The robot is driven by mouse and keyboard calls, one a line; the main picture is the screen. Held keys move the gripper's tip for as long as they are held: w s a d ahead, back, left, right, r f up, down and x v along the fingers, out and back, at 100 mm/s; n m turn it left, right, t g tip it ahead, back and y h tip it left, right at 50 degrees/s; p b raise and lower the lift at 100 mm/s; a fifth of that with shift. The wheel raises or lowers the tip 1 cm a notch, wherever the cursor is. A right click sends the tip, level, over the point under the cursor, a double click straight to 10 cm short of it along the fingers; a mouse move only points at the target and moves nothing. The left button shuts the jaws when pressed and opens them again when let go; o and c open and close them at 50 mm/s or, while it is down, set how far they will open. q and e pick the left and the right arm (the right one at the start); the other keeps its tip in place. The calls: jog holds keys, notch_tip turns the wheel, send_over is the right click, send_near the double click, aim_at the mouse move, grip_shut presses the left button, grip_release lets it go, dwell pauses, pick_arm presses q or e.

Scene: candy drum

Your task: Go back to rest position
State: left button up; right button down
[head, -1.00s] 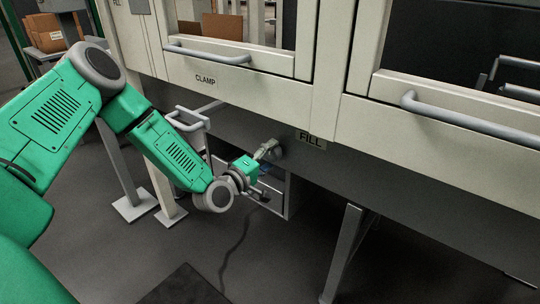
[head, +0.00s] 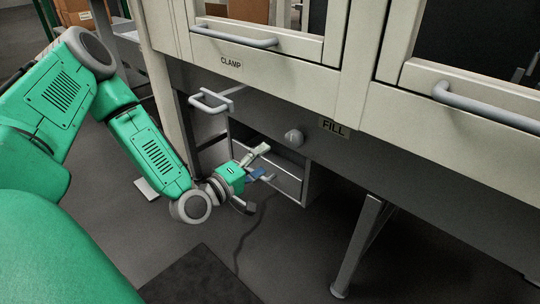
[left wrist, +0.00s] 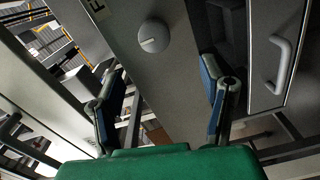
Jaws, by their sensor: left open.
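My left gripper (head: 262,164) is open and empty, in front of the machine's lower panel and apart from it. In the left wrist view its two blue-padded fingers (left wrist: 163,100) stand wide apart with nothing between them. A round grey knob (head: 293,137) sits on the panel beside the FILL label (head: 334,127), up and to the right of the gripper. The knob also shows in the left wrist view (left wrist: 153,37), beyond the fingers. My right gripper is not in view.
A grey handle (head: 210,101) sticks out below the CLAMP label (head: 231,63). An open grey drawer or box (head: 292,186) is behind the gripper. Door handles (head: 235,36) run above.

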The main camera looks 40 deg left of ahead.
pick_arm(q)
jog(key=shift+s, duration=0.1)
dwell(0.5)
jog(key=s+d+f+m+g+h, duration=0.2)
jog(key=s+d+f+m+g, duration=0.6)
jog(key=d+f, duration=0.45)
jog(key=s+f+m+g+y, duration=0.1)
jog(key=s+f+m+g, duration=0.4)
jog(key=s, duration=0.6)
jog(key=s+a+f+m+g+y, duration=0.2)
jog(key=s+f+m+g+y, duration=0.15)
jog(key=s, duration=0.45)
notch_tip(320, 180, up, 14)
jog(key=p, duration=1.3)
jog(key=shift+n+g+h, duration=0.35)
jog(key=shift+n+h, duration=0.1)
jog(key=shift+w+d, duration=0.1)
jog(key=shift+w, duration=0.05)
